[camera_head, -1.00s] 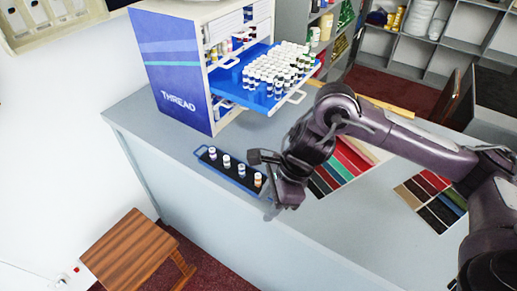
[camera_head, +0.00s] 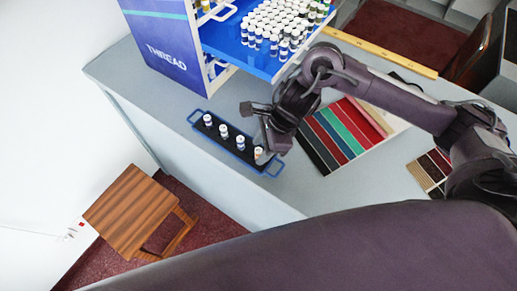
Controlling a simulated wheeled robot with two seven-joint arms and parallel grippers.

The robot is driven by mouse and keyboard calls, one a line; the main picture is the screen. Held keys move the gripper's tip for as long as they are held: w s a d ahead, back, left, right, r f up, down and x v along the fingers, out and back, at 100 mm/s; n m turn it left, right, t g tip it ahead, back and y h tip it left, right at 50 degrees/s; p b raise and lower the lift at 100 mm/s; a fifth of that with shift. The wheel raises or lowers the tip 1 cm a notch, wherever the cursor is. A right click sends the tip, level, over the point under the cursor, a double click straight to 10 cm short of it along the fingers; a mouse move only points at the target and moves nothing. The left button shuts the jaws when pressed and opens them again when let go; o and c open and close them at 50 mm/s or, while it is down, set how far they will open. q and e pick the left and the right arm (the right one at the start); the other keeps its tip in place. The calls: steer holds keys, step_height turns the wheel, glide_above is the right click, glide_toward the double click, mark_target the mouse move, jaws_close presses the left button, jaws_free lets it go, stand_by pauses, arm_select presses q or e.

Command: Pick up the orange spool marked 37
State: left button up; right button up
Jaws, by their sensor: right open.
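A small blue-edged tray (camera_head: 194,118) with a black inside lies on the grey counter and holds a row of several small spools with white tops. The spool at its right end (camera_head: 258,153) shows a little orange under its white top; its number is too small to read. My right gripper (camera_head: 256,127) is open, with its fingers over the right end of the tray, close to this end spool. The gripper partly covers the spool, and I cannot tell if they touch. My left gripper is not in view.
A thread cabinet (camera_head: 160,42) stands behind the tray, its blue drawer (camera_head: 228,47) pulled out and full of spools. Colour swatches (camera_head: 340,135) lie right of the tray. A wooden stool (camera_head: 132,212) stands on the floor before the counter (camera_head: 120,72).

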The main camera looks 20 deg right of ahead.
steer(key=shift+x, duration=0.75)
steer(key=shift+a, duration=0.1)
steer(key=shift+c, duration=2.7)
jaws_close()
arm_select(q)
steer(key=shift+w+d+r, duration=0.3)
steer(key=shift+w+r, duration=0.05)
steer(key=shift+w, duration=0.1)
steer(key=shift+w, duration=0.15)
arm_select(e)
steer(key=shift+w+r, duration=0.1)
